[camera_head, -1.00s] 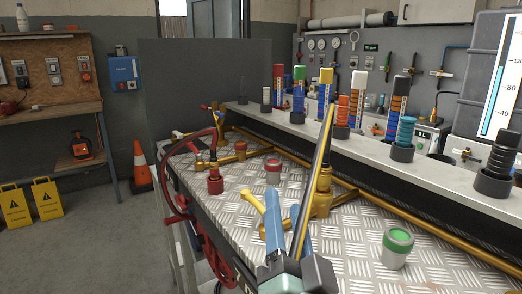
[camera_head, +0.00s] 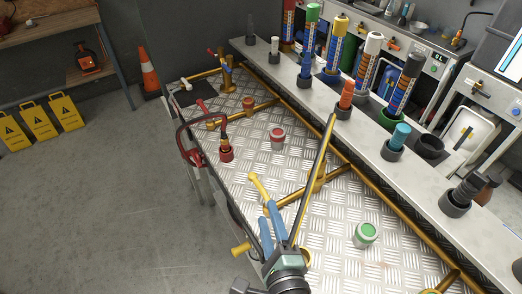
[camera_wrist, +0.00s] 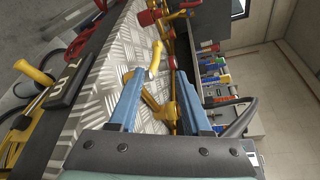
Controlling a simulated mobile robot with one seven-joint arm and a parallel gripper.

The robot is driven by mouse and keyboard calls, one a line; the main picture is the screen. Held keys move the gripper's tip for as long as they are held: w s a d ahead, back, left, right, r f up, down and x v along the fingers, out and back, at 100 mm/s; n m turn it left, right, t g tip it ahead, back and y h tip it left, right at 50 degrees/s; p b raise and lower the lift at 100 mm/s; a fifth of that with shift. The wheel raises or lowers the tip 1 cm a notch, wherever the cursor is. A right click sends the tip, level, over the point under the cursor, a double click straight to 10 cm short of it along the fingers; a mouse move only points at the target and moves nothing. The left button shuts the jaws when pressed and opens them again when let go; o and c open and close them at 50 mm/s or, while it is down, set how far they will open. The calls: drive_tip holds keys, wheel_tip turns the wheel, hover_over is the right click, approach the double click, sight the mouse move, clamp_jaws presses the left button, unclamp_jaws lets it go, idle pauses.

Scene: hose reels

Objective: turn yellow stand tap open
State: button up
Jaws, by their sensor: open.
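The yellow tap handle (camera_head: 260,188) is a short yellow lever above the metal-plate bench, beside a brass pipe fitting (camera_head: 306,190). In the wrist view the yellow handle (camera_wrist: 155,60) shows just past and between the fingertips, with brass pipework (camera_wrist: 164,108) below it. My gripper (camera_head: 266,212) has two blue fingers and is open. Its fingertips are at the near end of the handle in the head view; I cannot tell whether they touch. My gripper (camera_wrist: 158,73) holds nothing. A black-and-yellow bar (camera_head: 318,170) partly covers the fitting.
Red tap (camera_head: 226,150) and red-capped post (camera_head: 277,138) stand farther along the bench (camera_head: 330,230). A green-capped post (camera_head: 366,235) stands to the right. A raised shelf (camera_head: 345,130) bears several coloured cylinders. A brass pipe runs along its foot. Floor at left is clear before yellow signs (camera_head: 35,122).

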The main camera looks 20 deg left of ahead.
sight(256, 180)
drive_tip(key=shift+s+d+r+m+g+p, duration=0.1)
drive_tip(key=shift+s+r+m+g+p, duration=0.1)
drive_tip(key=shift+s+m+g+p, duration=0.3)
drive_tip(key=shift+w+f, duration=0.2)
drive_tip(key=shift+w, duration=0.15)
drive_tip(key=p+x, duration=0.1)
drive_tip(key=x, duration=1.1)
drive_tip(key=shift+w+r, duration=0.15)
drive_tip(key=shift+w, duration=0.05)
drive_tip(key=shift+c, duration=0.2)
clamp_jaws()
idle(0.3)
